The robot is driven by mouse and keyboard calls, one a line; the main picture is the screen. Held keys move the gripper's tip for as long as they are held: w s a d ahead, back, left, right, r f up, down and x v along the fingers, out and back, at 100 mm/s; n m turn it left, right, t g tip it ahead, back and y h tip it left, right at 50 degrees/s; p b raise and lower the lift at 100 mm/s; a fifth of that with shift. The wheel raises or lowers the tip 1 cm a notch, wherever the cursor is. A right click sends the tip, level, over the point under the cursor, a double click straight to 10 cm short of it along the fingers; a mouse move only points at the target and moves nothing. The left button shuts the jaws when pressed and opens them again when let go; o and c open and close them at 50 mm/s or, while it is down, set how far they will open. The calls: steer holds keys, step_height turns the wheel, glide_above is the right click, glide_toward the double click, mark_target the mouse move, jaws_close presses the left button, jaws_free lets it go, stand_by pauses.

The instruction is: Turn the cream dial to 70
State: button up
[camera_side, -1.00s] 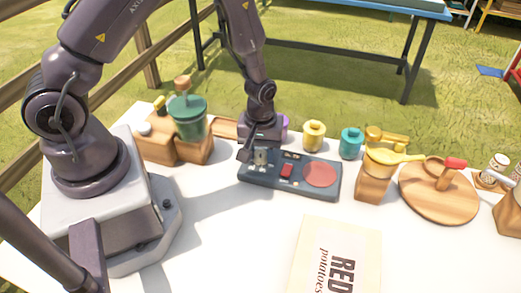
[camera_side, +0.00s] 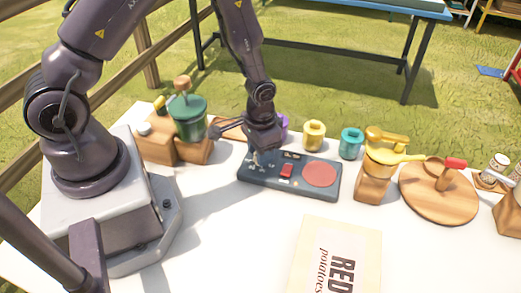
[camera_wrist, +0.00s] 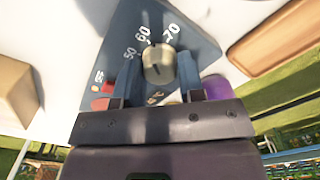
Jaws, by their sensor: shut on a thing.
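The cream dial (camera_wrist: 158,64) sits on the dark control panel (camera_wrist: 190,30) between my two fingers in the wrist view. White numbers 50, 60 and 70 curve around its far side. A small dark mark on the dial's edge faces the area between 60 and 70; its exact reading is too small to tell. My gripper (camera_wrist: 158,78) is shut on the dial from above. In the side view my gripper (camera_side: 260,156) stands over the left end of the panel (camera_side: 262,183) and mostly hides the dial.
The panel also has a red switch (camera_side: 287,170) and a round red pad (camera_side: 320,174). Yellow (camera_side: 314,135) and teal (camera_side: 351,143) jars stand behind it.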

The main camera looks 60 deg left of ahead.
steer(key=m, duration=0.5)
steer(key=shift+m, duration=0.7)
steer(key=o, duration=0.9)
step_height(320, 180, up, 13)
stand_by(0.3)
